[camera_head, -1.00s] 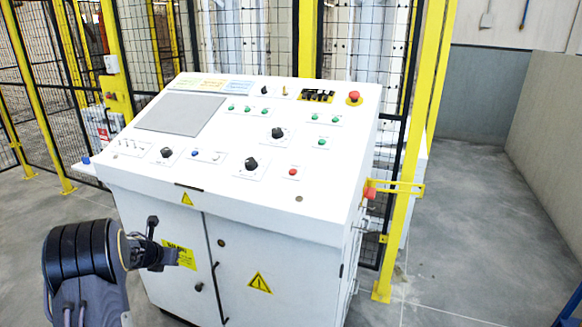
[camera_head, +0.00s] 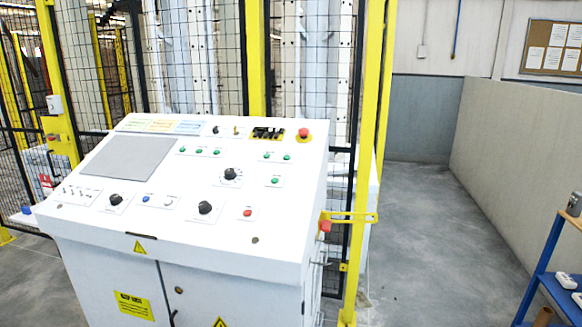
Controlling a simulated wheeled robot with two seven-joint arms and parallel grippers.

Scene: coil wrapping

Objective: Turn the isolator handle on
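A white control console (camera_head: 190,232) with a sloped top stands in front of me. A red knob (camera_head: 325,226) sticks out at its right side, beside a yellow bracket (camera_head: 350,217). I cannot tell whether this is the isolator handle or which position it is in. The sloped top carries black rotary knobs, including one at the front (camera_head: 205,207) and one farther back (camera_head: 231,174). A red emergency button (camera_head: 303,133) sits at its back right corner. Neither of my grippers is in view.
Yellow posts (camera_head: 366,150) and black mesh fencing (camera_head: 310,60) stand behind and beside the console. A blue shelf (camera_head: 548,265) holding small items is at the right edge. The grey floor (camera_head: 430,230) between console and shelf is clear, with a low wall (camera_head: 520,150) behind.

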